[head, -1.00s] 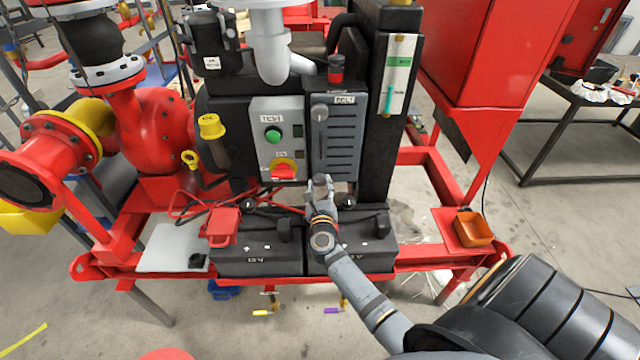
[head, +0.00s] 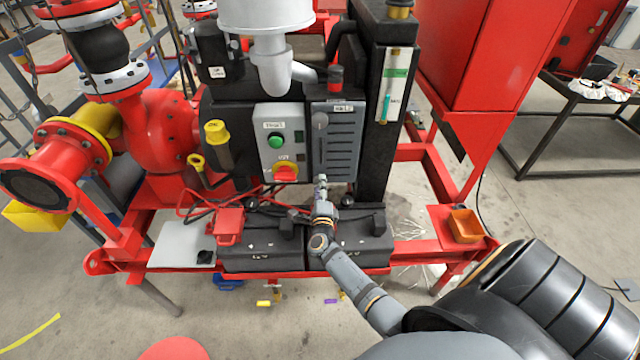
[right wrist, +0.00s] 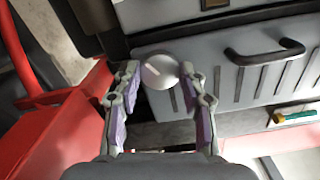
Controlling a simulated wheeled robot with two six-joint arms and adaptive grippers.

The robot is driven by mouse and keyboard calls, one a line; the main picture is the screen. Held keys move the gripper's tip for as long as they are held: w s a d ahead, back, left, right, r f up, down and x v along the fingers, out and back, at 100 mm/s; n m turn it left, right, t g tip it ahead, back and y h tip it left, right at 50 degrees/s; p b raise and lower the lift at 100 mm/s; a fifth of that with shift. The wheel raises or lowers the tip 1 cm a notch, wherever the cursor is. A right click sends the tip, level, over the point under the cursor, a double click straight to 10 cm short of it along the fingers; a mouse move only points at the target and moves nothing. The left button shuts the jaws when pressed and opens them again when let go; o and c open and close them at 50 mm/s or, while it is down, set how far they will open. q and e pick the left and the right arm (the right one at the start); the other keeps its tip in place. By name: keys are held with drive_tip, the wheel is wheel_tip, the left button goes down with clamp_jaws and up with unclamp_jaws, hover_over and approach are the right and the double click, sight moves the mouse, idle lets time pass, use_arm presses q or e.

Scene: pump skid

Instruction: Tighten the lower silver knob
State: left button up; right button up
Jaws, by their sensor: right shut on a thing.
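The lower silver knob (right wrist: 161,71) is a round, light-grey cap with a pale line across its face. In the head view my right gripper (head: 321,190) reaches up to the lower edge of the grey slotted cover (head: 341,150), and the lower knob is mostly hidden there. An upper silver knob (head: 320,120) shows higher on that cover. My left gripper is not in view.
A control box with a green button (head: 275,141) and a red switch (head: 286,173) stands left of the cover. Black battery boxes (head: 262,257) lie below my right gripper. An orange bin (head: 465,225) sits at right on the red frame. A dark handle (right wrist: 265,53) crosses the cover.

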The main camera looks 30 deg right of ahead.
drive_tip(key=n+p, duration=0.5)
drive_tip(key=n, duration=0.6)
drive_tip(key=shift+f+n, duration=0.1)
drive_tip(key=shift+n, duration=0.3)
idle(0.3)
drive_tip(key=o, duration=1.2)
drive_tip(key=shift+c, duration=0.2)
drive_tip(key=v, duration=1.2)
